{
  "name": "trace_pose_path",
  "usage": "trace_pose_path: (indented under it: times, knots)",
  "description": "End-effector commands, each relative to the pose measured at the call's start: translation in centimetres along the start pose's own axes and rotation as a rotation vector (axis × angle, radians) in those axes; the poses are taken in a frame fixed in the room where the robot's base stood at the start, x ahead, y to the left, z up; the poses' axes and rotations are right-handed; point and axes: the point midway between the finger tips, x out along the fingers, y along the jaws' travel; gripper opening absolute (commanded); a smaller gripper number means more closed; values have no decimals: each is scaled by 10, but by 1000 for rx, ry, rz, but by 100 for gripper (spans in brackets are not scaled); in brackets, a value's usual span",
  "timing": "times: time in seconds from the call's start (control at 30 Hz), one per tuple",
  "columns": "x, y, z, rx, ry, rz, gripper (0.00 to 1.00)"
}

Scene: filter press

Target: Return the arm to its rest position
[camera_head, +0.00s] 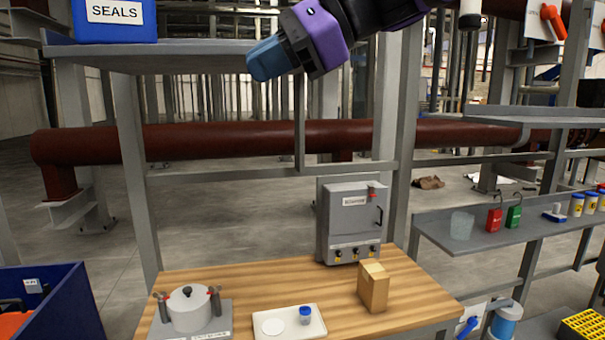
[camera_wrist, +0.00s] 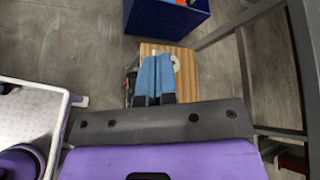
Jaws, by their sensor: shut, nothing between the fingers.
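My gripper (camera_head: 265,62) is at the top middle of the head view, high above the wooden bench and in front of the upper shelf. Its blue fingers are together with nothing between them. In the wrist view the blue fingers (camera_wrist: 154,76) point away from the purple wrist, side by side and closed. Part of the wooden bench (camera_wrist: 186,90) shows beyond them. My arm runs from the gripper up to the top edge of the head view, and the rest of it is out of view there.
The bench (camera_head: 250,280) carries a lidded pot (camera_head: 190,309), a white tray (camera_head: 290,322) with a blue-capped jar (camera_head: 305,315), a tan block (camera_head: 373,288) and a grey cabinet (camera_head: 352,218). A blue SEALS bin (camera_head: 114,20) sits on the upper shelf (camera_head: 150,56). A side shelf (camera_head: 480,241) stands right.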

Motion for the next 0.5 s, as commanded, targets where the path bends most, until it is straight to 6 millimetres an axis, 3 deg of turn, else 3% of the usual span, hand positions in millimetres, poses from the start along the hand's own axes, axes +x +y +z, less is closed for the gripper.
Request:
trace_pose_path:
  times: [0.3,0.5]
  knots:
    - [-100,124,-124,-550,533,184,0]
    - [-163,216,-184,-852,761,463,0]
